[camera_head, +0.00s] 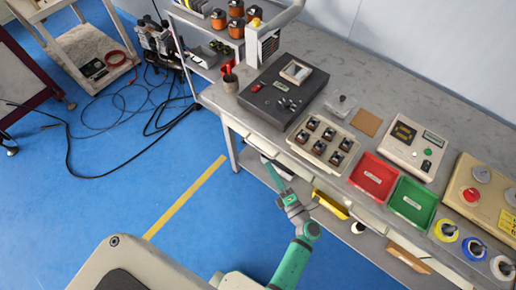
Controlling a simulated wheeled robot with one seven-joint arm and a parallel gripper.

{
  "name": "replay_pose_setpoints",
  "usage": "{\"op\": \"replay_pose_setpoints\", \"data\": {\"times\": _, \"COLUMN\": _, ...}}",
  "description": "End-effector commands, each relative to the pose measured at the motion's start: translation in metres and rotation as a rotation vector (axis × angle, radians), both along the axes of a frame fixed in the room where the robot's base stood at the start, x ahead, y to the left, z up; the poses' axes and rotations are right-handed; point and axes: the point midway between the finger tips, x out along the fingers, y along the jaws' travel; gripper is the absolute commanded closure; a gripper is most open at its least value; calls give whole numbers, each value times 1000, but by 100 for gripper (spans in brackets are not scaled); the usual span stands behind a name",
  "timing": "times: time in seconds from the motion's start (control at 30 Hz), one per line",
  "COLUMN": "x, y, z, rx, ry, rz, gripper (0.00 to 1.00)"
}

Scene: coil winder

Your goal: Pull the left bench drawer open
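The grey bench (225,102) runs from the upper left to the lower right. Pale drawer fronts sit under its front edge, and the left bench drawer (240,128) is at the left end. It looks shut or nearly so; its handle is too small to make out. My green and grey arm reaches up from the bottom, and my gripper (268,163) is low in front of the bench, close to the drawer fronts. I cannot tell whether it touches one. Its fingers are too small to tell open from shut.
On the bench are a black case (284,92), a tray of coils (320,140), a red tray (373,178), a green tray (412,203) and a control box (413,146). A yellow bin (330,204) is below. Blue floor left of the bench is mostly clear; cables lie farther left.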

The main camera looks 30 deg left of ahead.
Motion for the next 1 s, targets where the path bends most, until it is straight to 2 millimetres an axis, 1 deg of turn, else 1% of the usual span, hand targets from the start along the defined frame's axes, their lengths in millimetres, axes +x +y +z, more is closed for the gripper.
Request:
{"op": "replay_pose_setpoints", "data": {"times": 0.17, "x": 9, "y": 15, "z": 2, "rx": 0, "ry": -3, "rz": 3, "gripper": 72}}
{"op": "replay_pose_setpoints", "data": {"times": 0.5, "x": 39, "y": 66, "z": 6, "rx": 0, "ry": -2, "rz": 4, "gripper": 72}}
{"op": "replay_pose_setpoints", "data": {"times": 0.6, "x": 46, "y": 77, "z": 7, "rx": 1, "ry": -2, "rz": 2, "gripper": 72}}
{"op": "replay_pose_setpoints", "data": {"times": 0.8, "x": 53, "y": 92, "z": 8, "rx": 0, "ry": 0, "rz": 5, "gripper": 72}}
{"op": "replay_pose_setpoints", "data": {"times": 1.0, "x": 54, "y": 95, "z": 8, "rx": 0, "ry": 0, "rz": 6, "gripper": 72}}
